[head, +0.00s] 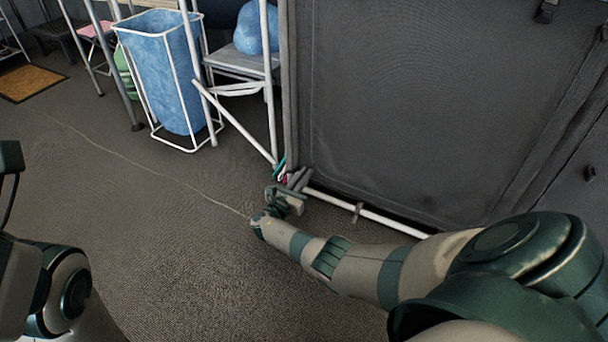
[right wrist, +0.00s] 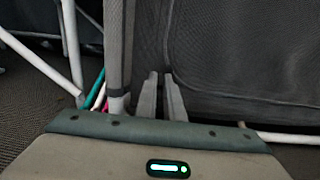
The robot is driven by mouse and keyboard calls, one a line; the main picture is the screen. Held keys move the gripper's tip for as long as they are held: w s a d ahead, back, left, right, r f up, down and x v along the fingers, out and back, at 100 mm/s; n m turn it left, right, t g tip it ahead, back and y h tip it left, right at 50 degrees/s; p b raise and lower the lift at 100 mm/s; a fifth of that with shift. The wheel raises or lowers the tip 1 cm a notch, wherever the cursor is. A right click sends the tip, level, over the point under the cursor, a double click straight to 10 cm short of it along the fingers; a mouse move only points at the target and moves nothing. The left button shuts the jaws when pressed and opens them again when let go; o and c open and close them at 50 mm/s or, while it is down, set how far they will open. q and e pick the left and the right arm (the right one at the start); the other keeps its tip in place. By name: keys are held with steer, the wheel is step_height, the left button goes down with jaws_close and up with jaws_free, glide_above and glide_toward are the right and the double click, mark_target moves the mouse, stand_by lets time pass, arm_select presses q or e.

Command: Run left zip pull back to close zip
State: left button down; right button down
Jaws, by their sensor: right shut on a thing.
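The dark grey fabric panel (head: 420,100) stands upright, and its lower left corner is beside my right gripper (head: 300,178). In the right wrist view the two fingers of my right gripper (right wrist: 161,80) are close together at the panel's left edge (right wrist: 170,40), low down. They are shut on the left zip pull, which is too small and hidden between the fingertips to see. A vertical seam runs up the panel just above the fingers. Part of my left arm shows at the left edge of the head view; its gripper is out of view.
A white pole (head: 370,216) lies along the panel's foot. Thin teal (head: 279,168) and pink (head: 284,180) pieces are just left of my right gripper. A blue laundry bag (head: 165,75) in a white frame and a grey stool (head: 240,62) stand behind.

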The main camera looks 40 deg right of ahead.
step_height(320, 180, down, 3)
steer(key=shift+d+f+b, duration=0.1)
steer(key=shift+b, duration=0.9)
steer(key=c, duration=1.9)
jaws_free()
steer(key=shift+f, duration=0.1)
steer(key=shift+o, duration=0.2)
